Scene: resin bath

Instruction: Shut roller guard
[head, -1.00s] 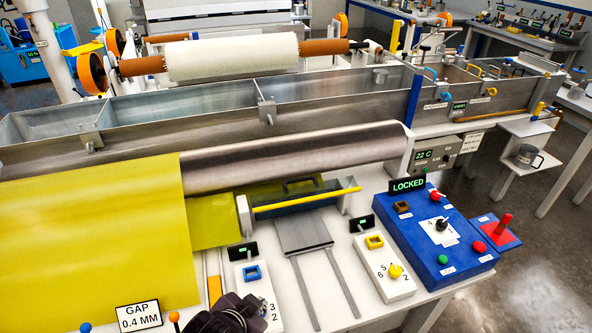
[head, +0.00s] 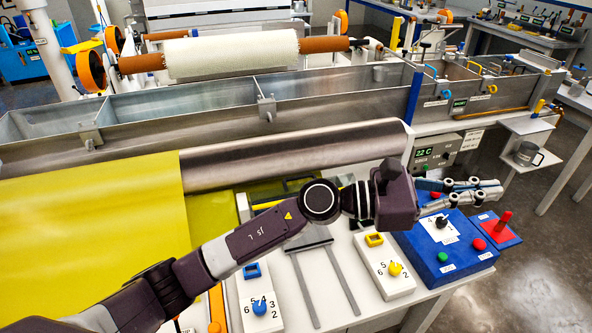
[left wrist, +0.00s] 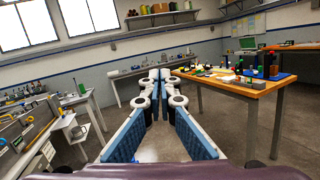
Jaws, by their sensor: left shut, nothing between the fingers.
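The long steel roller (head: 300,152) lies across the middle of the head view, its left part covered by a wide yellow sheet or panel (head: 90,235). I cannot tell for sure which part is the roller guard. A dark block and yellow bar in front of the roller are mostly hidden behind my left arm. My left gripper (head: 500,188) is shut and empty, held above the blue control box (head: 440,255) and pointing right. In the left wrist view its fingers (left wrist: 158,75) point out over the floor. My right gripper is not in view.
Grey rails (head: 318,275) run forward between the blue-knob panel (head: 258,290) and the yellow-knob panel (head: 385,265). A red lever (head: 503,224) stands right of the control box. A metal mug (head: 526,153) sits on a side shelf. The floor at right is clear.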

